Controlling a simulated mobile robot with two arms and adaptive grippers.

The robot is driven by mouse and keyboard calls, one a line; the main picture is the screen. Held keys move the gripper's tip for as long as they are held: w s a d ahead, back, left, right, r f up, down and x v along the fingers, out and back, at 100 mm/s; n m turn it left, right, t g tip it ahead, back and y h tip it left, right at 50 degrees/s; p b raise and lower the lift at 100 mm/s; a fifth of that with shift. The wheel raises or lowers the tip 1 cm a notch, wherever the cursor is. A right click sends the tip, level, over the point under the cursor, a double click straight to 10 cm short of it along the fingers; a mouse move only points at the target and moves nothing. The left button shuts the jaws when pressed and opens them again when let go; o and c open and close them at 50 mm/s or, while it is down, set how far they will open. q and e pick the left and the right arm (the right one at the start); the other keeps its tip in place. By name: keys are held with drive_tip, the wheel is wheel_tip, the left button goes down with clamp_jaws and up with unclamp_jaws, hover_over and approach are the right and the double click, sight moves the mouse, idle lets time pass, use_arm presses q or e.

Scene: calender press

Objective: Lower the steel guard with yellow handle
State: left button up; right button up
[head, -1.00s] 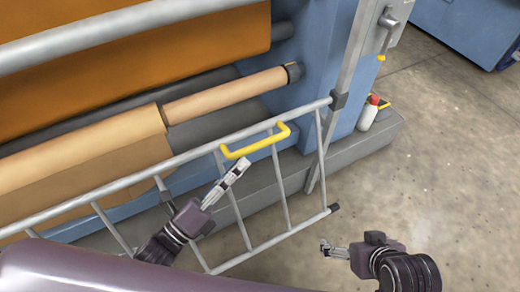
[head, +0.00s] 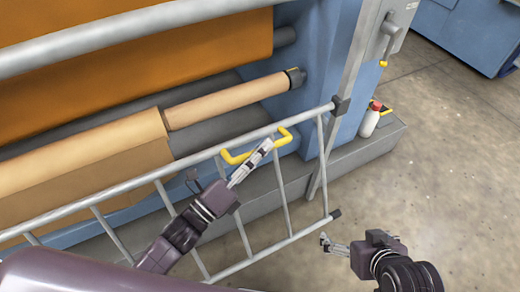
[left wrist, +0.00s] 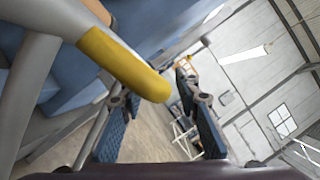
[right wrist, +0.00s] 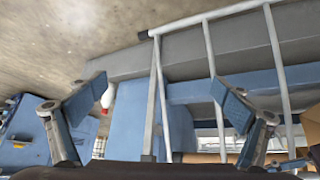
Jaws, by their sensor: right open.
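The steel guard (head: 150,178) is a grey tubular rail frame in front of the rollers, with a yellow handle (head: 237,158) on its top rail. In the head view my left gripper (head: 264,148) overlaps the handle's middle. In the left wrist view the yellow handle (left wrist: 125,65) reaches in from the upper left, its near end between or just beyond my spread fingers (left wrist: 157,125). The left gripper is open; contact cannot be told. My right gripper (head: 325,241) is open and empty, low at the right, apart from the guard. The guard's rails (right wrist: 215,75) also show in the right wrist view.
An orange-brown web (head: 130,60) and rollers (head: 225,100) lie behind the guard. A grey post (head: 345,100) with a lever (head: 385,45) stands at its right end. A white bottle with a red cap (head: 370,121) sits on the ledge. The floor at right is open.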

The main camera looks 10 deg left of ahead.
use_arm(q)
clamp_jaws()
